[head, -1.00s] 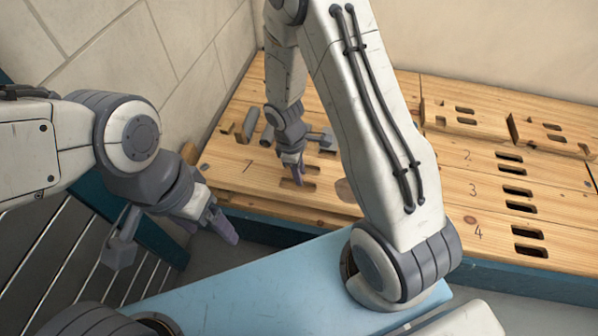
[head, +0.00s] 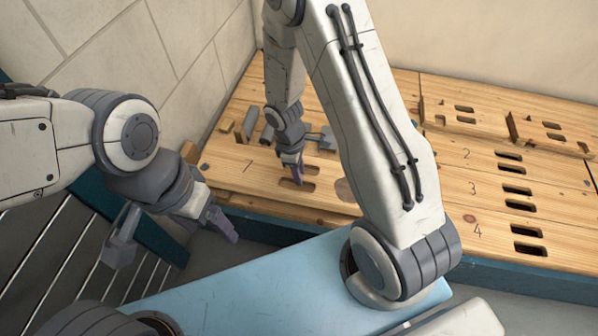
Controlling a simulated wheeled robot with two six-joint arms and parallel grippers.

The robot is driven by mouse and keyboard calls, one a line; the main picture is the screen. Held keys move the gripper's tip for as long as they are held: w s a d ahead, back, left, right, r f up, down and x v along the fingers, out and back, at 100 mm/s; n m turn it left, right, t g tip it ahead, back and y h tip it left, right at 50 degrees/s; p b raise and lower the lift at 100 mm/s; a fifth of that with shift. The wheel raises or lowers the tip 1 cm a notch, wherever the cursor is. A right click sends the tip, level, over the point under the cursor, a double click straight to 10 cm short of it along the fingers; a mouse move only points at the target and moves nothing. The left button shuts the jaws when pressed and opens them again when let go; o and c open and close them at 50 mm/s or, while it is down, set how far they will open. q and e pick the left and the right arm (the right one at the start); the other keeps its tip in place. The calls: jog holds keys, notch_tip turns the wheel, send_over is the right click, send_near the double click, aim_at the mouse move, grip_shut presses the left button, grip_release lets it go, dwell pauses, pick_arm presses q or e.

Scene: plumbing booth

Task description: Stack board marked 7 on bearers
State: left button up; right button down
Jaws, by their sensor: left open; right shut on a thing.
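The board marked 7 (head: 238,176) is a light wooden plank with two slots, on the left part of the wooden bench. My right gripper (head: 292,180) reaches down to it and is shut on it at the slots. The board's front edge overhangs a lower wooden layer; whether it touches what is under it I cannot tell. My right arm hides the board's right part. My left gripper (head: 222,222) is open and empty, in front of the bench's left front edge, apart from the board. I cannot make out the bearers for certain.
Boards marked 2 (head: 467,155), 3 (head: 473,188) and 4 (head: 478,232), with slots, lie on the right. A grey cylinder (head: 251,120) and small blocks lie behind board 7. A tiled wall (head: 165,50) bounds the left.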

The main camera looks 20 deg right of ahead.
jog(key=shift+f+b, duration=0.8)
jog(key=shift+f, duration=0.55)
jog(key=shift+f, duration=0.2)
dwell(0.5)
jog(key=c, duration=0.6)
grip_release()
jog(key=r+p, duration=0.2)
jog(key=r, duration=0.1)
jog(key=r+p, duration=0.2)
jog(key=r, duration=0.1)
jog(key=a+r+p, duration=0.1)
jog(key=r+p, duration=0.2)
jog(key=shift+w+a+r, duration=0.1)
jog(key=shift+w+r, duration=0.2)
jog(key=shift+w, duration=0.1)
jog(key=shift+r, duration=0.4)
